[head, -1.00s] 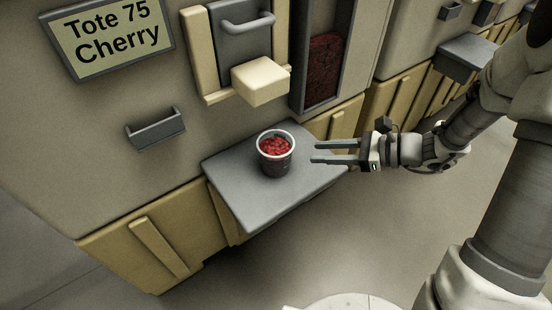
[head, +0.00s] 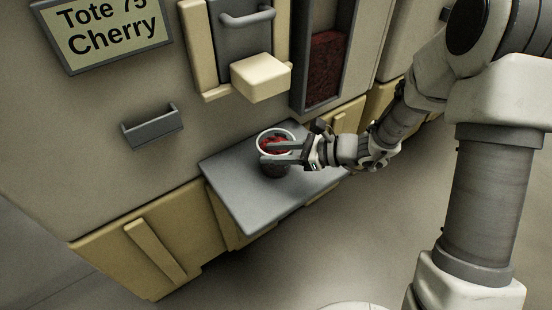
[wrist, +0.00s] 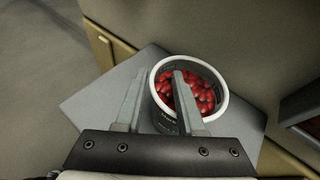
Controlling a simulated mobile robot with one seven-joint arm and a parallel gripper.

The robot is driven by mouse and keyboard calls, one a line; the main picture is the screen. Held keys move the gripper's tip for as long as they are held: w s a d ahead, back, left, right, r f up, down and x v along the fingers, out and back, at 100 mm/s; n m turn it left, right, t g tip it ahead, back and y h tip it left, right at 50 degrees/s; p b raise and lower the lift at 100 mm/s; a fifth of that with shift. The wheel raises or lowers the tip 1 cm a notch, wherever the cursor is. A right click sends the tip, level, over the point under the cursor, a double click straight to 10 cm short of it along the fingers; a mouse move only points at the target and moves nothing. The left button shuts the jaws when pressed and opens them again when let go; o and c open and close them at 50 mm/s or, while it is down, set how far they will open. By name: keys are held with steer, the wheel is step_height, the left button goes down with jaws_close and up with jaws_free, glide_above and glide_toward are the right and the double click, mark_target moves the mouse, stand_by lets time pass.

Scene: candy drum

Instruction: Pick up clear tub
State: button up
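The tub (head: 262,138) has a white rim and a dark-looking side and holds red candies. It stands upright on the grey shelf (head: 238,205) below the dispenser. My gripper (head: 267,152) reaches in from the right, its fingers open and overlapping the tub. In the wrist view, one finger of my gripper (wrist: 158,75) lies left of the tub (wrist: 222,112), and the other crosses its rim and candies. I cannot tell whether that finger is above the rim or inside it, or whether either finger touches. Part of the tub is hidden behind the fingers.
The dispenser front rises behind the shelf, with a cream block (head: 261,77) above the tub and a sign (head: 105,32) reading Tote 75 Cherry. A small grey holder (head: 152,127) juts out at left. The shelf's front left is clear.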

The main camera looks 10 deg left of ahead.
jaws_close()
stand_by(1.4)
